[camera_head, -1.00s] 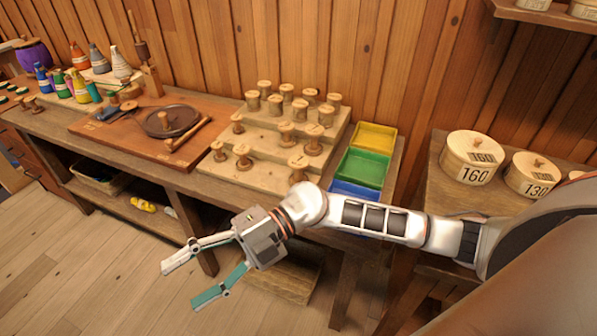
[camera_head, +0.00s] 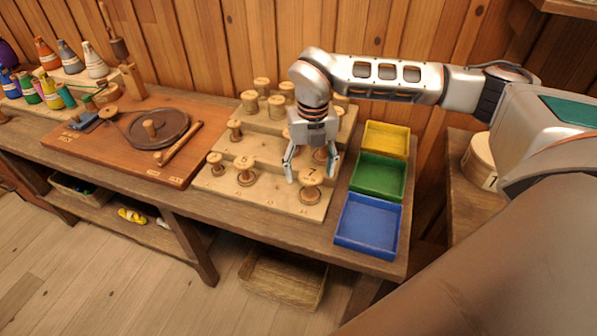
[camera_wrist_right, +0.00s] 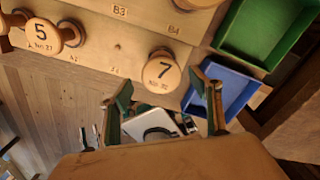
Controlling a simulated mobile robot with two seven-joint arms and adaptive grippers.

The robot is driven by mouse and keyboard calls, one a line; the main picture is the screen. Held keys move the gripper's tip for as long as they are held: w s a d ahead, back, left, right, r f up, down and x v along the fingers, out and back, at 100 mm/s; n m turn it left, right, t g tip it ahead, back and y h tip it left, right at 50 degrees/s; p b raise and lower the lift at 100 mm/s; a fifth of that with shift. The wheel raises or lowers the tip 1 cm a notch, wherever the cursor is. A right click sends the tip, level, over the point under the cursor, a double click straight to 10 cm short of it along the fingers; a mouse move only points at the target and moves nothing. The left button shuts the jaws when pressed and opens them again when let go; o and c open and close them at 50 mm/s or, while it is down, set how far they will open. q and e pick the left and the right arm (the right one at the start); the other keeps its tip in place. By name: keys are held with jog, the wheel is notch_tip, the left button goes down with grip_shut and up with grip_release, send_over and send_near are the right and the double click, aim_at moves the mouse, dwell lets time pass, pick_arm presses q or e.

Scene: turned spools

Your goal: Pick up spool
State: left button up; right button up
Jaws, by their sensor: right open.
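Turned wooden spools stand on a stepped wooden rack (camera_head: 270,200). The spool marked 7 (camera_head: 311,178) is on the front step at its right end; it also shows in the right wrist view (camera_wrist_right: 161,72), just beyond the fingers. The spool marked 5 (camera_head: 244,163) stands left of it and shows at the upper left of the wrist view (camera_wrist_right: 42,36). My right gripper (camera_head: 311,175) is open and empty, pointing down over the front right of the rack, its fingers around or just behind spool 7; I cannot tell which. It hides some spools behind. My left gripper is not in view.
Yellow (camera_head: 386,139), green (camera_head: 378,176) and blue (camera_head: 368,222) trays stand right of the rack, close to my right gripper. A brown board with a dark disc (camera_head: 160,128) lies left. Bottles stand at the far left. A basket (camera_head: 284,278) is below.

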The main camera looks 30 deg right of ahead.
aim_at(310, 188)
jog(key=shift+w+d+f, duration=0.1)
jog(key=shift+w, duration=0.2)
jog(key=shift+f, duration=0.3)
jog(key=shift+s+f, duration=0.25)
jog(key=shift+f, duration=0.55)
jog(key=shift+w+d+f, duration=0.1)
jog(key=shift+f, duration=2.55)
jog(key=c, duration=1.2)
